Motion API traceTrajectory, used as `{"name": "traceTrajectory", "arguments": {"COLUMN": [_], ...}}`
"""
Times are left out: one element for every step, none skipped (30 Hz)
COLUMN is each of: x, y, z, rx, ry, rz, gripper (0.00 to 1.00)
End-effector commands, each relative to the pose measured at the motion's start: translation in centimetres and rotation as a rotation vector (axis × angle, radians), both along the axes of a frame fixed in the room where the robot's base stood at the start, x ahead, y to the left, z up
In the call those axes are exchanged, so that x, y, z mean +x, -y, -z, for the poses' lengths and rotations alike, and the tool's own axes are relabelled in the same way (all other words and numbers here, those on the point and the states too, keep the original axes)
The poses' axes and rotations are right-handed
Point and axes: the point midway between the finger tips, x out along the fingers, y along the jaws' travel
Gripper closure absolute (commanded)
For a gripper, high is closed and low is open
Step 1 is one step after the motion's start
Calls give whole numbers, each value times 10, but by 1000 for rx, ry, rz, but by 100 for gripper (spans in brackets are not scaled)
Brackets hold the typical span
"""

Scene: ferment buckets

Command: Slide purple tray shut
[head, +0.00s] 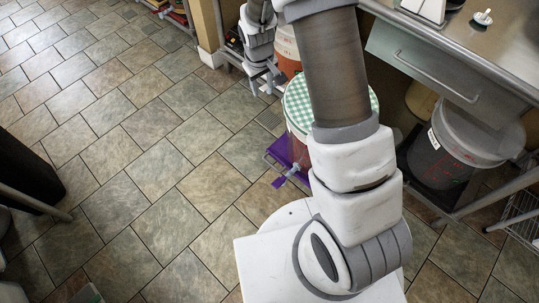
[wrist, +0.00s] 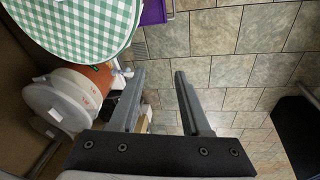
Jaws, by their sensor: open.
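The purple tray (head: 279,151) shows in the head view as a strip at floor level, jutting out past the counter's front. A bucket with a green checkered cloth (head: 297,101) stands on it, and my arm hides much of both. A corner of the tray (wrist: 155,12) shows at the top of the wrist view, beside the checkered cloth (wrist: 75,25). My gripper (head: 264,85) is open and empty, to the left of and beyond the cloth-covered bucket. In the wrist view, nothing is between its fingers (wrist: 159,74).
A steel counter with a drawer (head: 450,75) stands at the right. A grey lidded bucket (head: 440,150) sits beneath it. Other buckets (wrist: 75,95) are close to the gripper's left in the wrist view. The tiled floor (head: 150,140) at the left is mostly clear.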

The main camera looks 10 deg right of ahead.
Motion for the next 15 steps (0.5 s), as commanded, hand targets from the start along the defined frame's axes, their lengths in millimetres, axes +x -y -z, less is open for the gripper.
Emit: {"name": "traceTrajectory", "arguments": {"x": [1,2,4,4,4,4,4,3,2,1,-1,-3,-5,-7,-10], "y": [-1,-2,-2,-3,-3,-4,-4,-4,-4,-4,-4,-4,-4,-4,-3], "z": [32,45,63,76,90,108,122,136,154,169,183,201,215,228,244], "rx": [-11,-16,-23,-28,-33,-40,-45,-50,-57,-62,-67,-75,-79,-84,-89], "ry": [-17,-23,-30,-36,-41,-49,-55,-61,-69,-75,-81,-88,-94,-99,-105], "rz": [-17,-26,-38,-47,-57,-69,-78,-88,-103,-112,-123,-137,-147,-158,-172], "gripper": [53,53,53,53,53,53,53,53,53,53,53,53,53,53,53]}}
